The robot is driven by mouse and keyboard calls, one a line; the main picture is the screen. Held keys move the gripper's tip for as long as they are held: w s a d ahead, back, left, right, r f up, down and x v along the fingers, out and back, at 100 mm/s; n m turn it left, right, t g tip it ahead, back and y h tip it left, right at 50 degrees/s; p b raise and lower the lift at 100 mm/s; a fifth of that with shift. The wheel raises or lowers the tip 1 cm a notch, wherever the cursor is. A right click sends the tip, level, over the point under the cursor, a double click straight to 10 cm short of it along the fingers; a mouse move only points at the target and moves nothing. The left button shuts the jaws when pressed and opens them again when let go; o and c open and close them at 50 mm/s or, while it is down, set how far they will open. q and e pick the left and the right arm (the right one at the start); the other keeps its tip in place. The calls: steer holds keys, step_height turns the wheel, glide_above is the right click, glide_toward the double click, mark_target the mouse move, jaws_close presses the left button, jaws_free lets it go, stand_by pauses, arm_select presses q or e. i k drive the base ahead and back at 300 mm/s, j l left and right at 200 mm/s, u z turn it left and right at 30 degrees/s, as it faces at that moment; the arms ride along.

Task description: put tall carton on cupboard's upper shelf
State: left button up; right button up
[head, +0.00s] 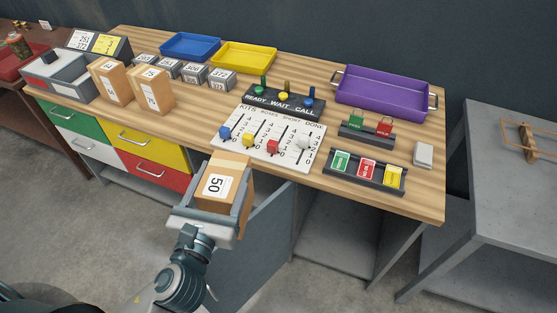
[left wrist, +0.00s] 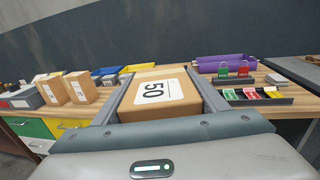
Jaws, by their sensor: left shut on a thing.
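My left gripper (head: 213,203) is shut on a brown carton (head: 229,183) labelled 50, with one finger along each side. The carton is held in front of the workbench's front edge, and its far end overlaps the edge in the picture. In the left wrist view the carton (left wrist: 160,92) sits between the two grey fingers. The grey cupboard (head: 338,235) is under the right part of the bench, with its door (head: 262,245) swung open toward me. Its upper shelf is not clearly visible from here. My right gripper is not in view.
Two other cartons (head: 152,91) (head: 109,80) stand on the bench (head: 420,205) at left. A number board (head: 270,140) and a card rack (head: 365,172) lie near its front edge. Coloured drawers (head: 150,145) are below left. A grey table (head: 500,190) stands at right.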

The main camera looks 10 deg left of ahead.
mark_target(256, 179)
steer(key=k+j+z, duration=0.65)
steer(key=k+j, duration=0.2)
steer(key=k+j+z, duration=0.15)
steer(key=j, duration=0.25)
steer(key=j+z, duration=0.2)
steer(key=j, duration=0.25)
steer(key=k+j+z, duration=0.15)
steer(key=j, duration=0.25)
steer(key=j+z, duration=0.25)
steer(key=j, duration=0.3)
